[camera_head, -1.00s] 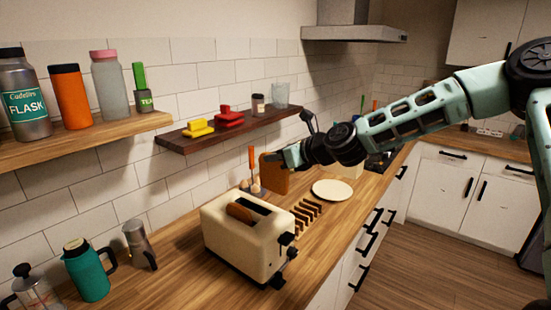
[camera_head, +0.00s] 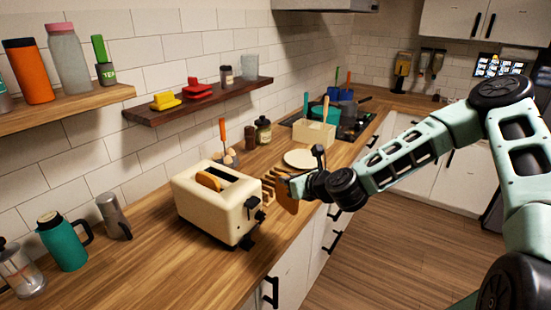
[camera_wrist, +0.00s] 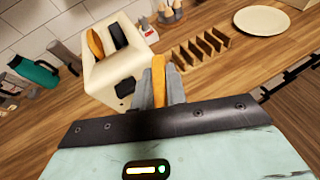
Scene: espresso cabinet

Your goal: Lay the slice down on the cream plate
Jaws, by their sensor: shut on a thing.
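My gripper (camera_head: 294,184) is shut on a brown slice of bread (camera_head: 286,195). It holds the slice upright above the counter's front edge, to the right of the toaster. In the wrist view the slice (camera_wrist: 158,80) shows edge-on between the fingers (camera_wrist: 160,88). The cream plate (camera_head: 300,158) lies flat and empty on the counter beyond my gripper, and it shows whole at the top right of the wrist view (camera_wrist: 272,20). The cream toaster (camera_head: 215,205) has another slice (camera_head: 209,181) in one slot; its other slot looks empty.
A wooden toast rack (camera_head: 268,188) stands between the toaster and my gripper, nearer the plate. A cream utensil box (camera_head: 314,134) and a dark bottle (camera_head: 263,131) stand behind the plate. An egg holder (camera_head: 226,158) is near the wall. Cabinet handles stick out below the counter edge.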

